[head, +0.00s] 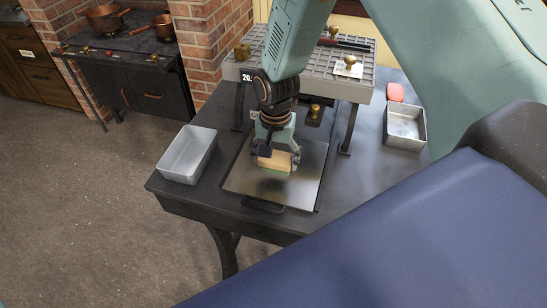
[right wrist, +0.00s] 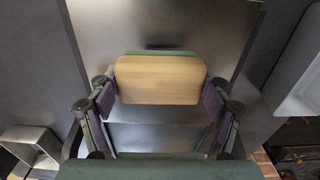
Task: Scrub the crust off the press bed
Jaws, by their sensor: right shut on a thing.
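The press bed (head: 240,181) is a shiny metal plate on the dark table, below a raised grey grid-topped press. My right gripper (head: 276,158) is over the middle of the plate, shut on a wooden block with a green underside, the scrubber (head: 271,163). In the right wrist view the scrubber (right wrist: 160,80) sits between the two purple-padded fingers, with the plate (right wrist: 160,30) beneath it. The scrubber is at or very near the plate; I cannot tell if it touches. No crust shows clearly on the visible metal. My left gripper is out of view.
An empty metal tray (head: 187,154) stands left of the plate near the table edge. A smaller metal tin (head: 404,127) and a red object (head: 395,92) are to the right. The press top (head: 315,68) and its legs close in the back.

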